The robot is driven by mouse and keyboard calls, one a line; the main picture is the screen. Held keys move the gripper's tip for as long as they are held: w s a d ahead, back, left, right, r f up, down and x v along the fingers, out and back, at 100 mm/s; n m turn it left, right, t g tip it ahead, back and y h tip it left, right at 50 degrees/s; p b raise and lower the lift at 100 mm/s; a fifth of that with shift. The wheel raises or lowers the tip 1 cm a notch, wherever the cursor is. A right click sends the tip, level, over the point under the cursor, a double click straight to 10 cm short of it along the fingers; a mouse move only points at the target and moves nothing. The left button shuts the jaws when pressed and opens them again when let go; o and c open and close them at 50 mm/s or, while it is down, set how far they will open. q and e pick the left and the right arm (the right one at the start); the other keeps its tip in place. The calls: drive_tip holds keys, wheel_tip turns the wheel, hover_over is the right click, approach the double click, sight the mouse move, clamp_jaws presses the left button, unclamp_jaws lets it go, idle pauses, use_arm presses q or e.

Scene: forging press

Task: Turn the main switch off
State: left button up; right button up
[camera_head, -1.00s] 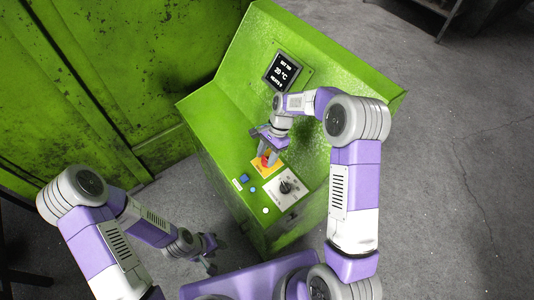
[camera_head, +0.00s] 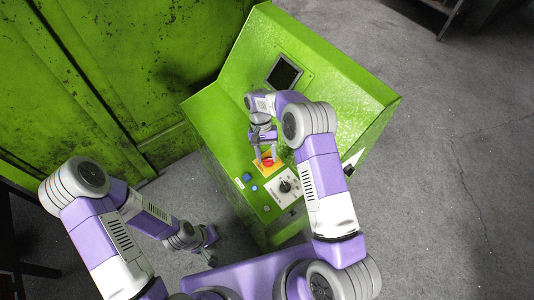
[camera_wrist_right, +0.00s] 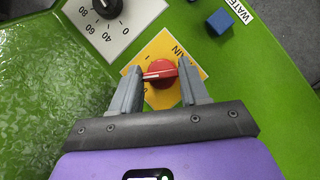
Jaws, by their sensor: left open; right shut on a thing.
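The main switch is a red rotary knob (camera_head: 268,162) on a yellow plate (camera_head: 262,172) on top of the green console. In the right wrist view the red knob (camera_wrist_right: 161,74) sits between the two grey fingers of my right gripper (camera_wrist_right: 160,68). The gripper is shut on it, and the white line on the knob lies nearly level across the picture. The plate (camera_wrist_right: 172,46) shows part of the word MAIN. In the head view my right gripper (camera_head: 266,156) points down at the knob. My left gripper (camera_head: 209,240) is open and empty, low beside the console.
The green console (camera_head: 225,130) has a dark display (camera_head: 284,73). A black dial (camera_head: 285,187) on a white plate and a blue button (camera_head: 247,177) are close to the switch. A green wall (camera_head: 100,80) stands at the left. Open grey floor (camera_head: 450,180) lies at the right.

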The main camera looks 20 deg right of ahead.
drive_tip(key=n+h, duration=0.1)
drive_tip(key=n, duration=0.2)
drive_tip(key=n+h, duration=0.2)
drive_tip(key=n, duration=0.1)
drive_tip(key=shift+a+n+h, duration=0.2)
drive_tip(key=shift+n+h, duration=0.1)
idle(0.3)
drive_tip(key=o, duration=1.1)
drive_tip(key=shift+c, duration=0.2)
drive_tip(key=v, duration=0.7)
drive_tip(key=shift+a+r+p, duration=0.2)
drive_tip(key=shift+r+p, duration=0.05)
drive_tip(key=shift+p, duration=0.15)
drive_tip(key=shift+w, duration=0.1)
